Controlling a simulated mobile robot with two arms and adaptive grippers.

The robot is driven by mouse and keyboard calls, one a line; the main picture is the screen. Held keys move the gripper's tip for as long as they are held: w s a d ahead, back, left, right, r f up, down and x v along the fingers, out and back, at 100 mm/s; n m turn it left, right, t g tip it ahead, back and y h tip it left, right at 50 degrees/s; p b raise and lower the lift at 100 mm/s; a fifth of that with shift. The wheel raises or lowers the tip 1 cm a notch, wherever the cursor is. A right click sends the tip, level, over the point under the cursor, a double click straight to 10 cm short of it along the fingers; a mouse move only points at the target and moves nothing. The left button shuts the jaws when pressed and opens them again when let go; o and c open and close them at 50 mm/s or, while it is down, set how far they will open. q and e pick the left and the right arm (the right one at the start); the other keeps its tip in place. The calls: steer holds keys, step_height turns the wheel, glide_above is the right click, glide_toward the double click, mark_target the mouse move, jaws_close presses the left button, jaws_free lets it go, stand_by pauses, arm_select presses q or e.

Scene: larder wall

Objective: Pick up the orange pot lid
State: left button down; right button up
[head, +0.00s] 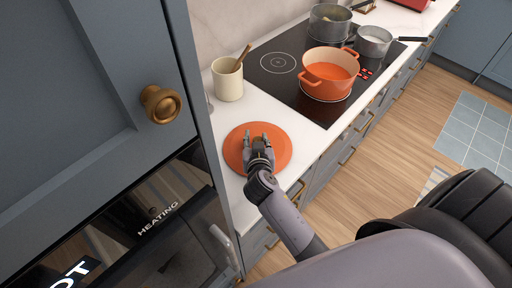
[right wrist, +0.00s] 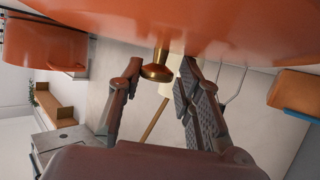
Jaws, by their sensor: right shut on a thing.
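The orange pot lid (head: 279,150) is a flat round disc at the near end of the white counter. I cannot tell whether it rests on the counter or is slightly raised. My right gripper (head: 257,137) is over the lid's middle and hides its knob in the head view. In the right wrist view, the lid (right wrist: 230,28) fills the top, and its brass knob (right wrist: 157,70) is between the two fingers of my right gripper (right wrist: 160,75), which is shut on it. The orange pot (head: 330,75), without a lid, stands on the hob. My left gripper is not in view.
A cream crock (head: 228,82) with a wooden utensil stands behind the lid. The black hob (head: 275,88) also holds two grey pans (head: 330,22) (head: 374,40). A tall blue cabinet (head: 80,90) with an oven is close on the left.

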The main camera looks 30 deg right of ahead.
steer(key=shift+s+a+f, duration=0.2)
steer(key=shift+a+f, duration=0.05)
steer(key=shift+f, duration=0.2)
jaws_close()
steer(key=shift+w+r, duration=0.1)
steer(key=shift+a, duration=0.1)
